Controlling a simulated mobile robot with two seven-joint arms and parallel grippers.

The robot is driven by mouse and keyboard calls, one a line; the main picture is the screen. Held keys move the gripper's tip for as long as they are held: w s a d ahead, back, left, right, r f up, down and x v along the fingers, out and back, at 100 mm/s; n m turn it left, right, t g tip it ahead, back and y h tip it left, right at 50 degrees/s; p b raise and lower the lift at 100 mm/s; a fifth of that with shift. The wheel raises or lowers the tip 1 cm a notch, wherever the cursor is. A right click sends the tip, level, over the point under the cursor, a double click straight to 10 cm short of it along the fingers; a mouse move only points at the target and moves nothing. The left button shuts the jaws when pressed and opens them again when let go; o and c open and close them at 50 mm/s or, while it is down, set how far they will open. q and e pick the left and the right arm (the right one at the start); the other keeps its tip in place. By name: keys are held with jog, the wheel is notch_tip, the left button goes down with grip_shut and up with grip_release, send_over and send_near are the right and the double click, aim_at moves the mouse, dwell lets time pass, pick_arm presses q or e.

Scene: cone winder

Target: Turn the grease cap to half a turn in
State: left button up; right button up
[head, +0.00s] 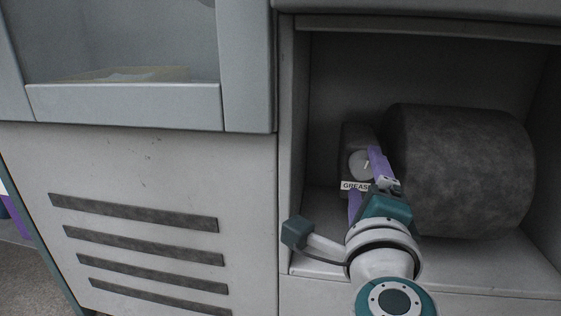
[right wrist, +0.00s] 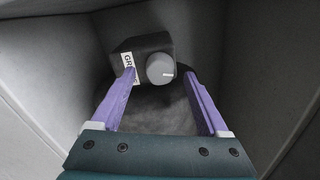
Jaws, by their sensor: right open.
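The grease cap (head: 360,164) is a round pale grey knob on a dark block (head: 350,134) inside the recess. A white label reading "GREAS" (head: 353,186), partly covered, sits below it. My right gripper (head: 365,174) is open, with purple fingers. In the right wrist view the fingers (right wrist: 160,74) stand either side of the cap with gaps, not visibly touching it. The left fingertip overlaps the label there. My left gripper is not seen.
A large dark cylinder (head: 462,170) fills the recess right of the cap, close to my right gripper. The recess has a side wall (head: 295,150) at left and a floor (head: 480,262). A slotted panel (head: 150,170) lies left of the opening.

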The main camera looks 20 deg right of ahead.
jog(key=p+v, duration=0.1)
jog(key=v, duration=0.6)
jog(key=shift+s+a+p, duration=0.2)
jog(key=shift+s+p, duration=0.05)
jog(key=shift+p, duration=0.05)
jog(key=shift+a, duration=0.1)
